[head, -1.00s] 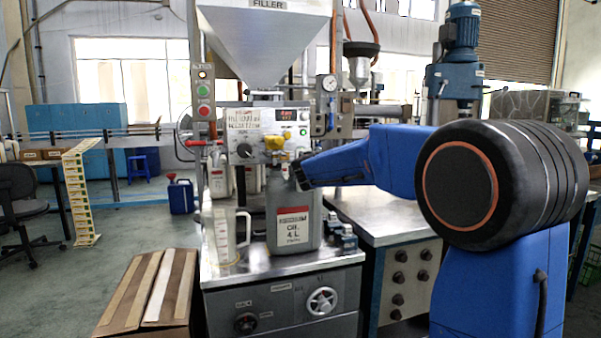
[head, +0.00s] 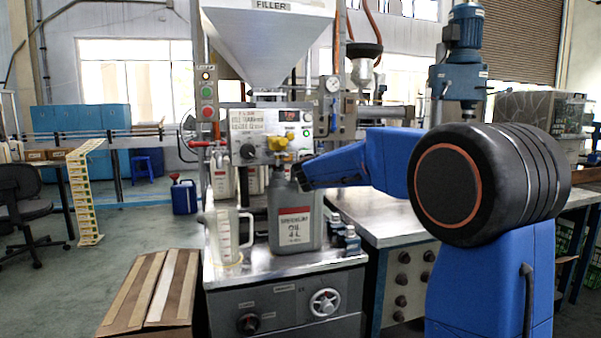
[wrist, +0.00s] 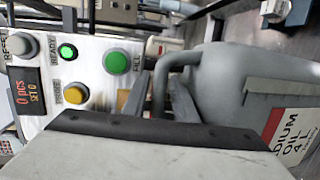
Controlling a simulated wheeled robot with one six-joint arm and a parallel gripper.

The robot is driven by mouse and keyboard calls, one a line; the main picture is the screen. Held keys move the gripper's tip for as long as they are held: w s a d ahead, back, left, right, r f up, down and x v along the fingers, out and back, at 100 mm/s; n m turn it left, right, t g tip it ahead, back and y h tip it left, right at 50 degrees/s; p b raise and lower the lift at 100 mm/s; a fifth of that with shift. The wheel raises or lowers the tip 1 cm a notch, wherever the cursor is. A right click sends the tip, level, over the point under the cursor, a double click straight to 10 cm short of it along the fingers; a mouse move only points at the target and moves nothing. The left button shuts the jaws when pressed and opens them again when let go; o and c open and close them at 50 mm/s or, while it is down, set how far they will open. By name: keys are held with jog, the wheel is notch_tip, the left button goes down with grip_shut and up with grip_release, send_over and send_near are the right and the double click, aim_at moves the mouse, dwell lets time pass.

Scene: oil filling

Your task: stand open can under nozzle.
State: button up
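A grey oil can (head: 296,218) with a red and white "premium oil 4 L" label stands upright on the filler's metal table (head: 262,268). It is below the yellow valve (head: 279,144) of the filler; the nozzle outlet and the can's mouth are not clear. My gripper (head: 304,177) is at the can's upper right. In the wrist view, the two fingers (wrist: 160,97) lie on either side of the can's handle (wrist: 178,62). Whether they press on it is not clear. The can's body (wrist: 235,85) fills the right of that view.
A clear measuring jug (head: 226,236) stands just left of the can. Small blue-grey fittings (head: 347,238) sit at its right. The control panel (head: 262,128) is behind, with a green READY light (wrist: 67,51) and a "0 pcs" display (wrist: 24,91). A cardboard box (head: 150,290) is at front left.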

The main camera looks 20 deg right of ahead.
jog(key=shift+r, duration=0.2)
jog(key=v, duration=1.7)
jog(key=s+d+f+m+g+h, duration=0.1)
jog(key=s+d+f+m, duration=0.2)
jog(key=s, duration=0.3)
jog(key=s+d+f+m+g+h, duration=0.1)
jog(key=s+d+f+m+g, duration=0.1)
jog(key=s+d+f+m, duration=0.3)
jog(key=s+f+m+g, duration=0.3)
jog(key=s+f, duration=0.4)
jog(key=s, duration=0.6)
jog(key=s+a+f+m+g+y, duration=0.2)
jog(key=s+a+f, duration=0.1)
jog(key=s+f, duration=0.4)
jog(key=s+a+f+m+g+y, duration=0.2)
jog(key=s+f, duration=0.5)
jog(key=s, duration=0.5)
jog(key=shift+s+a+f+m+g+y, duration=0.25)
jog(key=shift+a+f+m+y, duration=0.2)
jog(key=shift+a, duration=0.55)
jog(key=shift+r, duration=0.1)
